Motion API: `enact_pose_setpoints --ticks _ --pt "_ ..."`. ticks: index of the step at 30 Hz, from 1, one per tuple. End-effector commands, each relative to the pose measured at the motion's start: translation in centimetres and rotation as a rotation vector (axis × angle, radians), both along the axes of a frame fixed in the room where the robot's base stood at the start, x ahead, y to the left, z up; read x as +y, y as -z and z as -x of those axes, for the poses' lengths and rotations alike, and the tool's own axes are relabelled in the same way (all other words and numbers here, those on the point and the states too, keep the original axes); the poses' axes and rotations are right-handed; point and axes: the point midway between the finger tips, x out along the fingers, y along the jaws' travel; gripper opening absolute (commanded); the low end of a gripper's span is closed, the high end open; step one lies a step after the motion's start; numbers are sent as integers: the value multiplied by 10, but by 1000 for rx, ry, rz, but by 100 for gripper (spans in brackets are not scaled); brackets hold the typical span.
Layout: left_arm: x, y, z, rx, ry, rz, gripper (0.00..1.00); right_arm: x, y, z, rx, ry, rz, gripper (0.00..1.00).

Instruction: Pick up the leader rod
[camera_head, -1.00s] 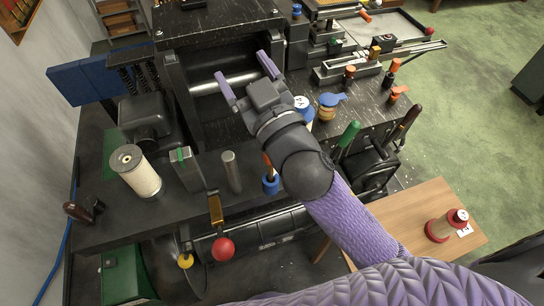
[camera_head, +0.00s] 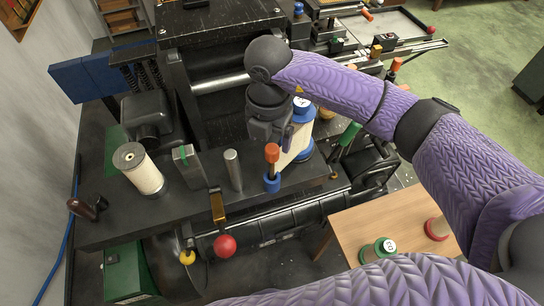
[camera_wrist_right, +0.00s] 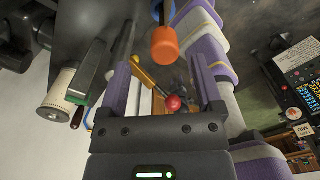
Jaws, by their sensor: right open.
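I cannot tell for certain which part is the leader rod. One candidate is the rod with an orange cap (camera_head: 272,153) and blue collar, upright on the dark bench; its orange cap is close in the right wrist view (camera_wrist_right: 165,45). Another is a plain steel cylinder (camera_head: 233,170) standing to its left. A silver bar (camera_head: 220,84) lies across the machine's opening. My right gripper (camera_head: 285,142) is open and points down, just behind and right of the orange-capped rod. In the wrist view its empty fingers (camera_wrist_right: 161,62) are spread below the orange cap. My left gripper is not in view.
A blue-ended paper spool (camera_head: 302,128) stands close behind my right gripper. A cream spool (camera_head: 139,170) and a grey block (camera_head: 187,165) stand left on the bench. A red ball-ended lever (camera_head: 224,245) projects at the bench front. A wooden table (camera_head: 350,232) holds green-ended and red-ended spools.

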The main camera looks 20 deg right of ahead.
Motion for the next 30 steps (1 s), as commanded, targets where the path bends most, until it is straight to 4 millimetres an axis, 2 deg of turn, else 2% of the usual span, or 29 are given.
enact_pose_setpoints --ticks 3,6,14,25,26,30 --pt "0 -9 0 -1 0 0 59 -5 22 5 5 0 1 84" --pt "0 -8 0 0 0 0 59 -4 39 4 4 -1 -2 84" --pt "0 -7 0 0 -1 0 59 -3 44 4 1 -3 -4 82" --pt "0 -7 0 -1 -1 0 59 -3 44 4 1 -3 -4 3" --pt "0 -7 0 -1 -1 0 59 -3 44 4 1 -3 -4 0" --pt "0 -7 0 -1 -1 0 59 -3 44 4 0 -3 -4 0"
